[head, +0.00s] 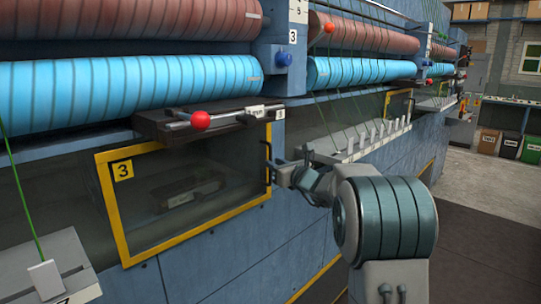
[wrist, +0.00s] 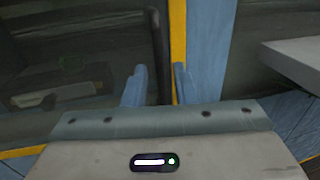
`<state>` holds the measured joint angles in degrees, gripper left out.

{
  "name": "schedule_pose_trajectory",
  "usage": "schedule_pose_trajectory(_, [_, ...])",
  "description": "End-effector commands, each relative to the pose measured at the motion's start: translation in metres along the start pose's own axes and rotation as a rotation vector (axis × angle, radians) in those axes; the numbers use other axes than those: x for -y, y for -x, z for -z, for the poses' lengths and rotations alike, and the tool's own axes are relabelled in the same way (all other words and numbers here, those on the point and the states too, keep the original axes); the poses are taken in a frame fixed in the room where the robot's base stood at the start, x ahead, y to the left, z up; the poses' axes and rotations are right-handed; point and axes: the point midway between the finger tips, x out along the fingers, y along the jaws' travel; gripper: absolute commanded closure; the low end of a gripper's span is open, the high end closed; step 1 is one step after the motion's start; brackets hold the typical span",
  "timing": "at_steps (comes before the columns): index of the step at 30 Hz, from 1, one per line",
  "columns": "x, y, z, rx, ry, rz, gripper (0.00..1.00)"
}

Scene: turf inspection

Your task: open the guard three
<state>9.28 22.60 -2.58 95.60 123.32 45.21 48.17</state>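Guard three is a see-through panel in a yellow frame (head: 185,238) with a yellow "3" label (head: 123,170). It stands shut, flush in the blue machine front. Its dark upright handle (head: 267,160) is at the right edge of the frame. My gripper (head: 273,166) is at this handle, in front of the frame's right side. In the wrist view, the dark handle (wrist: 164,50) stands between my two bluish fingers (wrist: 159,86). A gap shows between the left finger and the handle, so the fingers look open around it. The yellow frame edge (wrist: 178,35) lies just behind the right finger.
A red-knobbed lever (head: 201,120) sits on a dark ledge above the guard. A grey shelf with upright pegs (head: 352,150) juts out right of the guard. A grey block (head: 45,275) juts out at lower left. Blue and brown rollers run above.

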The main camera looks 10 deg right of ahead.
Motion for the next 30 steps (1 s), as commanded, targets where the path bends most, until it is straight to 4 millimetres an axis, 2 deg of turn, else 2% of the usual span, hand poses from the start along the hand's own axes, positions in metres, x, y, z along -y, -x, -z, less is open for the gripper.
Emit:
schedule_pose_trajectory(3, [-0.001,-0.018,-0.002,-0.001,0.0,-0.002,0.75])
schedule_pose_trajectory(7, [0.0,-0.029,-0.001,0.0,0.0,-0.001,0.75])
schedule_pose_trajectory(19, [0.0,-0.034,0.0,0.0,0.001,0.0,0.75])
schedule_pose_trajectory(21, [0.0,-0.034,0.0,0.0,0.001,0.0,0.94])
schedule_pose_trajectory(22, [0.0,-0.034,0.0,-0.001,0.001,0.0,1.0])
schedule_pose_trajectory(30, [0.0,-0.033,0.001,-0.001,0.001,0.003,1.0])
